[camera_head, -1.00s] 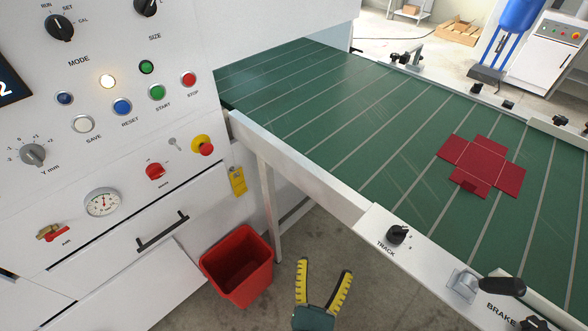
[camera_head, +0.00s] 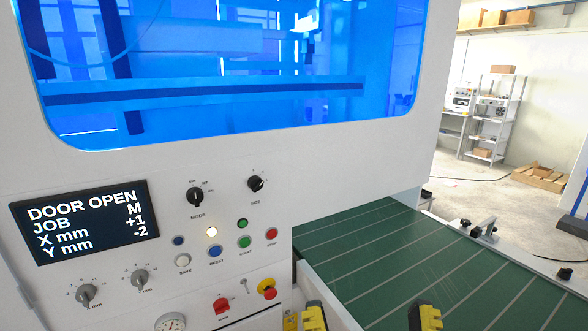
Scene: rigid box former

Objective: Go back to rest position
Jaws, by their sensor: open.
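My gripper (camera_head: 370,318) is at the bottom edge of the head view, with only its two yellow-and-black fingertips in the picture. The fingers are wide apart and nothing shows between them. They appear in front of the machine's lower corner and the green conveyor belt (camera_head: 400,255). I cannot tell how far they are from either.
The white machine has a blue window (camera_head: 230,70), a display (camera_head: 85,220) reading DOOR OPEN, JOB M, X mm +1, Y mm -2, and a control panel with knobs and buttons (camera_head: 215,251). The visible belt is bare.

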